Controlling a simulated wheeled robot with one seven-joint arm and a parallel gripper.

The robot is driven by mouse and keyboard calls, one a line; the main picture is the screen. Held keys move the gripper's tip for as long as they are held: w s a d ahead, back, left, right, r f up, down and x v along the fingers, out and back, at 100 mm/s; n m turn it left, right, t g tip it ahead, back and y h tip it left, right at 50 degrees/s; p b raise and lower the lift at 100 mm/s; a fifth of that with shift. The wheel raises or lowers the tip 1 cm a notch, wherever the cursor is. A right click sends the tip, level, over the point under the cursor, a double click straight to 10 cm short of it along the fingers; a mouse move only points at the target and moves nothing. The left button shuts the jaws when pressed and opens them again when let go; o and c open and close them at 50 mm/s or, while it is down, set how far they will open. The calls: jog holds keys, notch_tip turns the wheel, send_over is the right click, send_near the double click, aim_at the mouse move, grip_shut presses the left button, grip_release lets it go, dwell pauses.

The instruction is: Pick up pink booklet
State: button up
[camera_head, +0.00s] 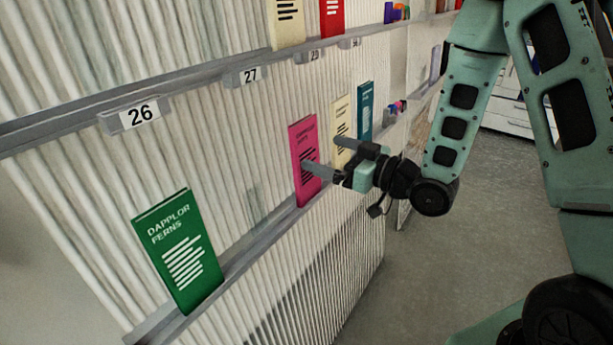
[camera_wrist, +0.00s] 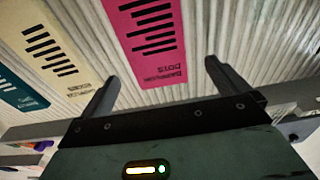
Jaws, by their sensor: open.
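The pink booklet (camera_head: 304,163) stands upright on the lower ledge of the ribbed wall, between a green and a cream booklet. In the wrist view the pink booklet (camera_wrist: 146,38) appears upside down, above and between my finger tips. My gripper (camera_head: 322,157) is open and empty, reaching in front of the pink and cream booklets in the head view. In the wrist view my gripper (camera_wrist: 162,80) has its two fingers spread wide, with the booklet beyond them. Whether a finger touches the booklet cannot be told. One finger covers part of its lower right in the head view.
A green booklet (camera_head: 180,250) stands left on the same ledge (camera_head: 262,228). A cream booklet (camera_head: 342,125) and a teal booklet (camera_head: 365,110) stand to the right. An upper ledge (camera_head: 190,87) bears number tags and more booklets. Open floor (camera_head: 440,270) lies to the right.

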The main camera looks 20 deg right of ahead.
aim_at(307, 142)
jog(key=b, duration=0.3)
jog(key=shift+w+a+f, duration=0.2)
jog(key=shift+w+a, duration=0.05)
jog(key=shift+a, duration=0.1)
jog(key=shift+r+p+x, duration=0.15)
jog(key=shift+p+x, duration=0.25)
jog(key=shift+x, duration=0.35)
jog(key=shift+r+p+x, duration=0.2)
jog(key=shift+p+x, duration=0.15)
jog(key=shift+x, duration=0.4)
jog(key=x, duration=0.1)
jog(key=p+x, duration=0.1)
jog(key=x, duration=0.1)
jog(key=shift+w+d+r, duration=0.1)
jog(key=shift+w+r, duration=0.05)
jog(key=shift+w, duration=0.3)
jog(key=shift+w+a, duration=0.3)
jog(key=shift+w, duration=0.15)
jog(key=c, duration=1.3)
jog(key=shift+c, duration=0.2)
